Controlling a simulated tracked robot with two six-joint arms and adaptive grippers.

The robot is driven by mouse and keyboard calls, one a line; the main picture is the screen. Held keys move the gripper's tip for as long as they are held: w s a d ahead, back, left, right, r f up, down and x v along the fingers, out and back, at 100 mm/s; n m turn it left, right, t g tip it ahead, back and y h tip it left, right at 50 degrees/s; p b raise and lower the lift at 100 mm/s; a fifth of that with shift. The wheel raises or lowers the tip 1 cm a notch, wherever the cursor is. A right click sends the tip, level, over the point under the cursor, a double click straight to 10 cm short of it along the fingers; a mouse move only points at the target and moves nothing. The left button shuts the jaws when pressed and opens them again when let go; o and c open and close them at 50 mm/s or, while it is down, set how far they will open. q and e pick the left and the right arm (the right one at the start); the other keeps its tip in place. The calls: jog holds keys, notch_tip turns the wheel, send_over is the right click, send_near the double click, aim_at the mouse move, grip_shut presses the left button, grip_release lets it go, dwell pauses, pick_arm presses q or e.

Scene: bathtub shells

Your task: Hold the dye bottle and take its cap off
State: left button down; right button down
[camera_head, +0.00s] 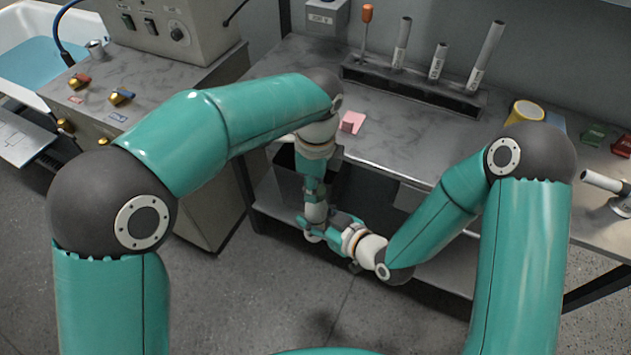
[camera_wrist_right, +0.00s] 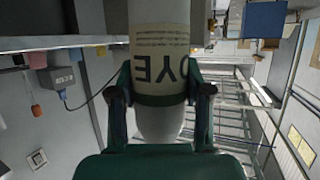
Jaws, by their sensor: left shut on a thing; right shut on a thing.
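The dye bottle (camera_wrist_right: 160,45) is white with dark DYE lettering, upside down in the right wrist view. In the head view it is a small white cylinder (camera_head: 316,211) between my two grippers. My right gripper (camera_head: 330,232) comes in from the right and is shut around the bottle; its fingers (camera_wrist_right: 161,98) show on both sides of it in the wrist view. My left gripper (camera_head: 315,190) points down from above, shut at the bottle's top end. The cap is hidden there, so I cannot see whether it is seated or loose.
The grippers are in front of the metal bench (camera_head: 400,130), above its lower shelf. On the bench are a pink block (camera_head: 352,122), a dark rack (camera_head: 415,87) with tubes and a yellow-rimmed cup (camera_head: 527,111). A control cabinet (camera_head: 165,100) stands at left.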

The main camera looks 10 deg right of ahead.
pick_arm(q)
jog(key=n, duration=0.6)
jog(key=shift+s+n, duration=0.1)
jog(key=shift+n, duration=0.3)
jog(key=n, duration=0.4)
jog(key=shift+s, duration=0.1)
jog(key=n, duration=0.4)
jog(key=shift+s+y, duration=0.1)
jog(key=shift+y, duration=0.2)
jog(key=n, duration=0.4)
jog(key=shift+s+d+n, duration=0.1)
jog(key=shift+n, duration=0.2)
jog(key=n, duration=0.4)
jog(key=shift+d, duration=0.1)
jog(key=n, duration=0.4)
jog(key=shift+d+n+g, duration=0.2)
jog(key=shift+n+g, duration=0.1)
jog(key=n, duration=0.4)
jog(key=shift+d+n, duration=0.15)
jog(key=shift+n, duration=0.15)
jog(key=n, duration=0.5)
jog(key=shift+d+n, duration=0.2)
jog(key=shift+n, duration=0.2)
